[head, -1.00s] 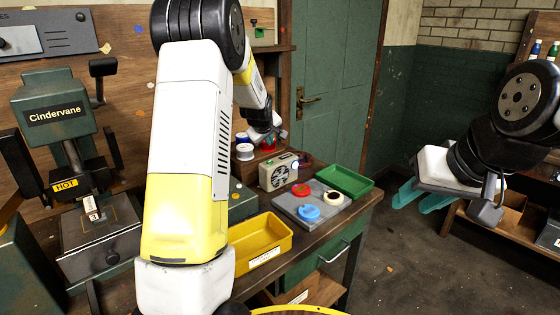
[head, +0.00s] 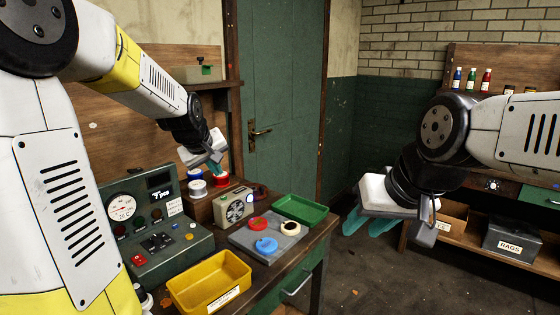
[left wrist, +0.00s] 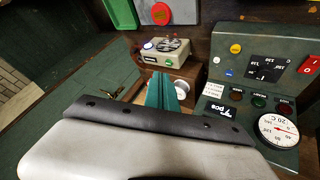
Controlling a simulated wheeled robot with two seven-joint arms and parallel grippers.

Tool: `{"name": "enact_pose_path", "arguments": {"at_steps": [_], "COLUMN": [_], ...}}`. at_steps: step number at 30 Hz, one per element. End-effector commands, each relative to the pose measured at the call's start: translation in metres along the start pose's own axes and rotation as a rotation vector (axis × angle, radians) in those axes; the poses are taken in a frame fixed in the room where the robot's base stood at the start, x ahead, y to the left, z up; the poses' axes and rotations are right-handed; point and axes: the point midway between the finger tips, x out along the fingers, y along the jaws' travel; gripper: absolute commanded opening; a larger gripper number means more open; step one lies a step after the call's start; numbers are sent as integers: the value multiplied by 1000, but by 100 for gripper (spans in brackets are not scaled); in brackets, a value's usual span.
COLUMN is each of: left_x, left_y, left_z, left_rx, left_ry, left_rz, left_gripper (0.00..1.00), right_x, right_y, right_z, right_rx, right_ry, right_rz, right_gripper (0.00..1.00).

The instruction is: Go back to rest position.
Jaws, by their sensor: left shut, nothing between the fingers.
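My left gripper (head: 212,164) is over the back of the workbench, just above the white and red spools (head: 197,188). In the left wrist view its teal fingers (left wrist: 163,94) are together with nothing between them, and a white spool (left wrist: 184,88) shows just beyond them. My right gripper (head: 371,219) hangs over the open floor to the right of the bench. Its teal fingers stand apart, with nothing seen between them.
A radio-like box (head: 234,206), a grey tray (head: 280,246) with red, blue and dark-centred round pieces, a green tray (head: 301,209) and a yellow bin (head: 209,282) are on the bench. A control box (head: 152,220) stands left. Shelves (head: 480,240) stand right.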

Motion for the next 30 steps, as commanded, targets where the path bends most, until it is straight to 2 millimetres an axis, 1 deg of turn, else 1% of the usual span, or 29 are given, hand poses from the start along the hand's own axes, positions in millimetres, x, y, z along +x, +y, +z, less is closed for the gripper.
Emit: {"name": "enact_pose_path", "arguments": {"at_steps": [1,3,5,6,8,9,12,15,19,22,30], "left_x": [-27,-58,-82,-98,-119,-131,-154,-169,-177,-179,-179], "left_y": [-2,-6,-12,-16,-22,-27,-40,-50,-58,-60,-60], "left_z": [15,40,64,80,104,120,156,182,201,206,205], "left_rx": [42,112,176,218,283,327,421,492,544,558,556], "left_ry": [-13,-43,-66,-81,-102,-115,-142,-161,-176,-181,-181], "left_rz": [12,23,32,39,48,53,63,70,73,73,73], "left_gripper": [0,0,0,0,0,0,0,0,0,0,0], "right_x": [0,0,0,0,0,0,0,0,0,0,0], "right_y": [0,0,0,0,0,0,0,0,0,0,0], "right_z": [0,0,0,0,0,0,0,0,0,0,0], "right_rx": [0,0,0,0,0,0,0,0,0,0,0], "right_ry": [0,0,0,0,0,0,0,0,0,0,0], "right_rz": [0,0,0,0,0,0,0,0,0,0,0], "right_gripper": [36,36,36,36,36,36,36,36,36,36,36]}}
